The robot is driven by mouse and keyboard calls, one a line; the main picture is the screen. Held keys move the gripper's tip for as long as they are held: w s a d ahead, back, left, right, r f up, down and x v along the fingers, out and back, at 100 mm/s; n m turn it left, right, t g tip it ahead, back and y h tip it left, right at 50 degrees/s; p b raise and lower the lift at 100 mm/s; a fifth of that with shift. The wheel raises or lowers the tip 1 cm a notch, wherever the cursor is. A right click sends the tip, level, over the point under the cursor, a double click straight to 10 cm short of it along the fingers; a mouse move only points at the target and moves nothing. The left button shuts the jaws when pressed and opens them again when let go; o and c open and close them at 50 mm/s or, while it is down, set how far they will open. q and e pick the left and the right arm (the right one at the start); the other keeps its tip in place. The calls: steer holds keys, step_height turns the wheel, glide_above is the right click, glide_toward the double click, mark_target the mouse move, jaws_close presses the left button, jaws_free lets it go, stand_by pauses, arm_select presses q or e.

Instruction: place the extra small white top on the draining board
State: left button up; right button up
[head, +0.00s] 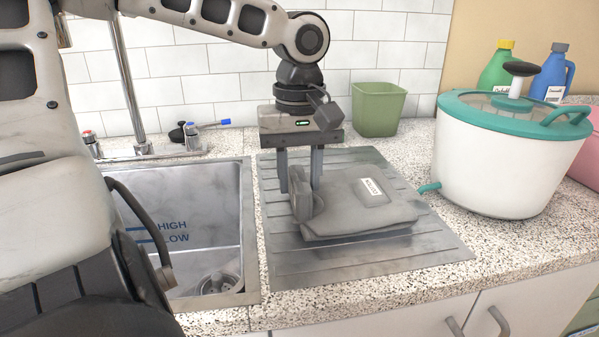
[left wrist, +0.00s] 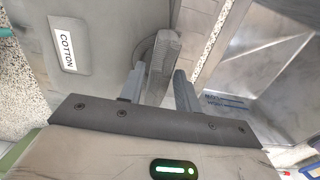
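A folded grey cloth top (head: 350,215) with a white label lies on the ribbed metal draining board (head: 285,262). I see no clearly white garment; this one looks grey in both views. In the left wrist view the top (left wrist: 95,85) has a label reading COTTON. My left gripper (head: 300,182) points down over the top's left end. Its fingers stand apart, with an upright grey flap of cloth between them. In the left wrist view the flap is close to one finger, with a gap to the other finger (left wrist: 183,92). My right gripper is not in view.
A metal sink (head: 205,200) with HIGH and LOW marks is left of the board. A white tub with a teal lid (head: 505,150) stands to the right. A green bin (head: 378,110) is behind the board, and bottles (head: 497,68) stand at the back right.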

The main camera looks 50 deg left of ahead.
arm_select(q)
steer(key=shift+r, duration=0.1)
